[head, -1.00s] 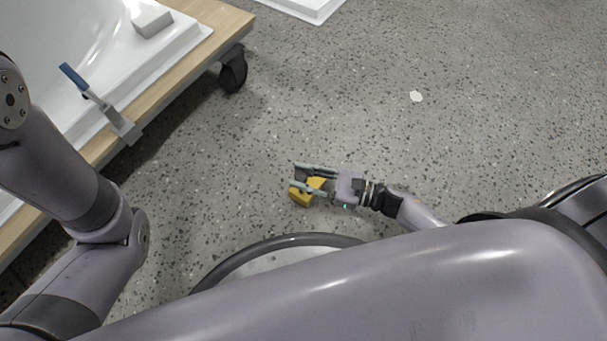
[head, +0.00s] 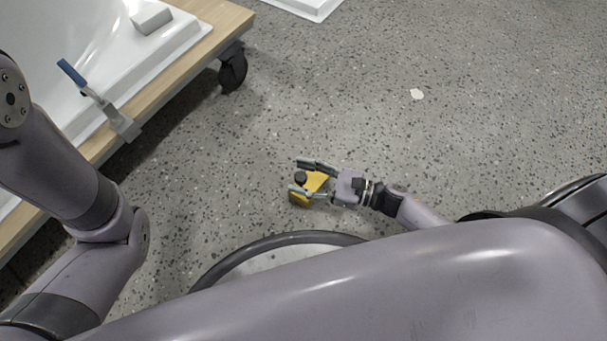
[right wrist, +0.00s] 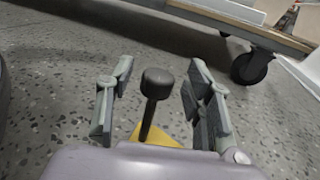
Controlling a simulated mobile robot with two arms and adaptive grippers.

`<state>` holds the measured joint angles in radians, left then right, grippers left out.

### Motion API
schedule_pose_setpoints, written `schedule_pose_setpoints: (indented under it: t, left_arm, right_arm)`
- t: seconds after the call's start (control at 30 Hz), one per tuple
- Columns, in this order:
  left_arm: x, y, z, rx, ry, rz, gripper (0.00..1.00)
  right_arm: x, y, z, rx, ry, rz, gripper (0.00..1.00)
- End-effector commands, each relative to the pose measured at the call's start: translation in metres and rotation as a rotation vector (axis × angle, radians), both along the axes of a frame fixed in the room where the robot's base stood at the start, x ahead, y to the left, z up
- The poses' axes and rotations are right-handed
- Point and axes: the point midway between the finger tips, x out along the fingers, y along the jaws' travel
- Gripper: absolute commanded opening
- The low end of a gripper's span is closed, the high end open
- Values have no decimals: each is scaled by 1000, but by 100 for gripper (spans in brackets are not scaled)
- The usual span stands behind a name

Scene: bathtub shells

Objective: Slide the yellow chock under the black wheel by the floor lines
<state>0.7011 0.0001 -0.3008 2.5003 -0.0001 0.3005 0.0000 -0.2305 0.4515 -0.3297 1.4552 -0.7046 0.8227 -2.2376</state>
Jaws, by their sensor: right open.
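The yellow chock (head: 316,183) lies on the floor, with a black knob (head: 300,178) standing up from it. My right gripper (head: 298,176) is open, with one finger on each side of the knob and gaps between. In the right wrist view the knob (right wrist: 157,84) stands on its stem between the open fingers (right wrist: 158,93), and part of the yellow chock (right wrist: 160,136) shows below. The black wheel (head: 233,73) is a caster under the wooden cart, well apart from the chock. It also shows in the right wrist view (right wrist: 251,67). My left gripper is out of view.
The wooden cart (head: 185,69) at upper left carries a white shell (head: 75,30) and a blue-handled clamp (head: 103,101). Bare speckled floor lies between chock and wheel. A small white patch (head: 416,94) is on the floor. No floor lines are visible.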

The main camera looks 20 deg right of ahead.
Motion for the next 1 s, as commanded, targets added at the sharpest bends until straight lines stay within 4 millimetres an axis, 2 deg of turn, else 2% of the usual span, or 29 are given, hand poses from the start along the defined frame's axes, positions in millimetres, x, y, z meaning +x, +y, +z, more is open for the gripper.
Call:
schedule_pose_setpoints:
  t: [0.2, 0.33, 0.7, 0.9, 1.0]
  left_arm:
    - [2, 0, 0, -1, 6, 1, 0]
    - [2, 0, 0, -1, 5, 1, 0]
    - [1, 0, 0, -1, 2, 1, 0]
    - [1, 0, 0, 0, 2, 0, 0]
    - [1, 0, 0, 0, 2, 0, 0]
  right_arm:
    - [-1, -1, -1, -2, 3, 0, 47]
    - [-6, -9, -1, -3, 3, -1, 47]
    - [-48, -71, -1, -4, 4, -1, 47]
    - [-63, -93, -1, -2, 3, -1, 47]
    - [-67, -98, -1, 0, 1, 0, 47]
